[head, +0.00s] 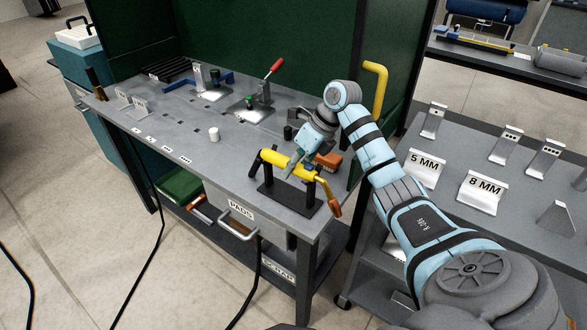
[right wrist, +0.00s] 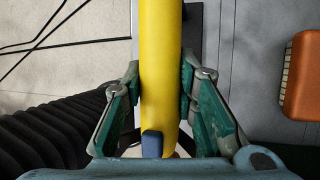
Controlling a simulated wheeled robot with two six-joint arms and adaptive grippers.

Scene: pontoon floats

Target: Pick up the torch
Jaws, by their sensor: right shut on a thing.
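The torch (head: 274,157) has a yellow cylindrical body and an orange-brown nozzle at its right end. It lies across a black stand (head: 270,190) near the front right of the grey workbench. My right gripper (head: 293,165) comes down from above and is shut on the torch's yellow body. In the right wrist view, the yellow torch body (right wrist: 160,60) runs between the green fingers of my right gripper (right wrist: 161,88). The gripper partly hides the torch in the head view. My left gripper is not in view.
An orange-brown block (head: 328,160) lies behind the torch, with a dark cylinder (head: 288,132) nearby. A white cylinder (head: 214,134) stands left of it. A red-handled clamp (head: 265,88) is farther back. A yellow bent post (head: 379,88) rises at the bench's right.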

